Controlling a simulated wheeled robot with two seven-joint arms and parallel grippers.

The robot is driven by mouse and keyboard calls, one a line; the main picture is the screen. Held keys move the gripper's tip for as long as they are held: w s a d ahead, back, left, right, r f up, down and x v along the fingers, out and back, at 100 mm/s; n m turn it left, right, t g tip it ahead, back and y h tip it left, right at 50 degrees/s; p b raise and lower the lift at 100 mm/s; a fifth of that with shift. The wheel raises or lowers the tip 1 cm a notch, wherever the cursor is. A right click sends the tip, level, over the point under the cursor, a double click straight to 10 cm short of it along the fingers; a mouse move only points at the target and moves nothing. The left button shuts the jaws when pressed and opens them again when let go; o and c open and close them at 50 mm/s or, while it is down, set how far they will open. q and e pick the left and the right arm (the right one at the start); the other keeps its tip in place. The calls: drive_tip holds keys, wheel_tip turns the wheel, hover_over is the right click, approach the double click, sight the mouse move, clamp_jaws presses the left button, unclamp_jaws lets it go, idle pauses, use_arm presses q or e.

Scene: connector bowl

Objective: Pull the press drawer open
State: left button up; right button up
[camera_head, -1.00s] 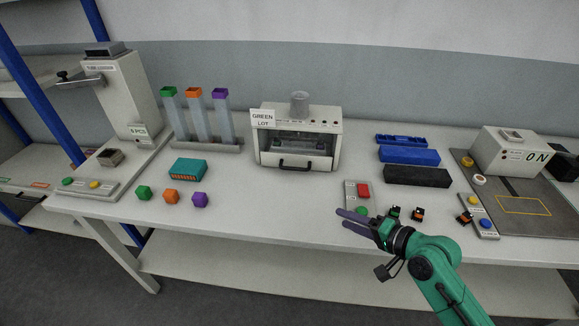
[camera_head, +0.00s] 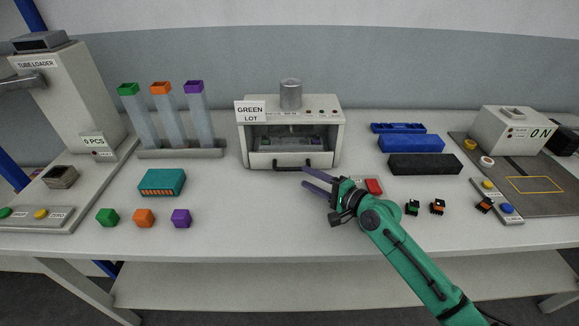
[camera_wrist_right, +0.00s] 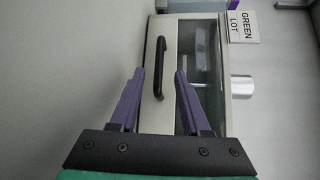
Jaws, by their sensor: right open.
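The white press (camera_head: 327,129) stands at the back middle of the table, with a "GREEN LOT" sign at its upper left. Its drawer (camera_head: 258,161) appears shut, with a black bar handle (camera_head: 289,167) on the front. In the right wrist view the handle (camera_wrist_right: 159,66) lies ahead, between the lines of the two purple fingers. My right gripper (camera_head: 305,177) is open and empty, its fingertips just right of and in front of the handle. I cannot tell whether they touch it. My left gripper is in neither view.
A red button (camera_head: 373,186) lies behind my right wrist. Blue (camera_head: 410,143) and black (camera_head: 425,164) blocks lie right of the press. A teal connector (camera_head: 161,182) and green, orange and purple cubes sit at left. The table front below the press is clear.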

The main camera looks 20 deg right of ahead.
sight(293, 170)
drive_tip(key=x, duration=0.8)
clamp_jaws()
idle(1.0)
